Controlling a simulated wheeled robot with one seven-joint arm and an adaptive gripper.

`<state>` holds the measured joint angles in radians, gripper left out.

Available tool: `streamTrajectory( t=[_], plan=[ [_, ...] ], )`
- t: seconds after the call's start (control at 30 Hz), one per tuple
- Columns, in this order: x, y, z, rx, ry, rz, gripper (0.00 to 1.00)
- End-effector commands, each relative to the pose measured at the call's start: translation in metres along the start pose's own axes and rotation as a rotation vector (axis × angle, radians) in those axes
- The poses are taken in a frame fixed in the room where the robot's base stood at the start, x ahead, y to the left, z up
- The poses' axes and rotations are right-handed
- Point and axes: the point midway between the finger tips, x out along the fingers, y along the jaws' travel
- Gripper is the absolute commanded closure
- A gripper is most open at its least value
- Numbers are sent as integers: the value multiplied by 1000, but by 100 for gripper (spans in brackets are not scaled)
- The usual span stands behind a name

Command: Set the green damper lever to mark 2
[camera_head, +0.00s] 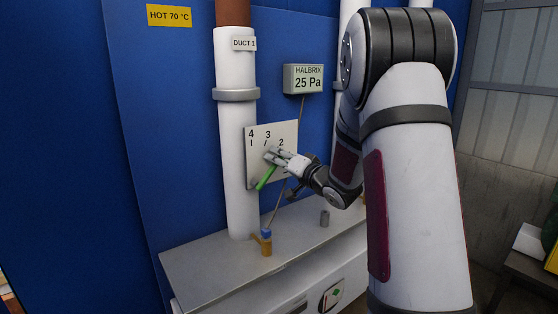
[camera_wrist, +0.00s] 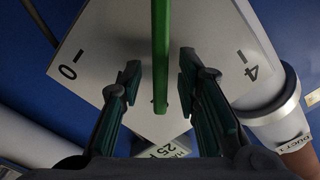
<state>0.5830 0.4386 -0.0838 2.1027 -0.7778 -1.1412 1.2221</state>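The green damper lever (camera_head: 265,178) is on a white scale plate (camera_head: 289,133) fixed to the white duct. In the head view the marks 4, 3 and 2 show on the plate; my gripper (camera_head: 274,156) covers part of the plate and lever. The lever's lower end sticks out below and left of my gripper. In the wrist view the lever (camera_wrist: 161,50) runs between the two fingers, with a gap on each side. My gripper is open around it. The marks 0 and 4 show there. Which mark the lever points at is hidden.
A grey shelf (camera_head: 190,262) below carries a brass valve with a blue top (camera_head: 266,243) and a small grey cylinder (camera_head: 324,218). A display reading 25 Pa (camera_head: 304,79) hangs above right of the plate. The white duct (camera_head: 238,160) stands left.

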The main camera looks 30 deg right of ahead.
Motion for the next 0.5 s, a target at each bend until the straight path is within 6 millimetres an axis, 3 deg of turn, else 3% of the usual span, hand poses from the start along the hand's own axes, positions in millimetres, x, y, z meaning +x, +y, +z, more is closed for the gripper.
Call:
streamTrajectory(
  t=[0.27,0.5],
  plan=[
    [-8,0,-1,-1,0,2,70],
    [-51,1,-1,0,2,3,70]
  ],
)
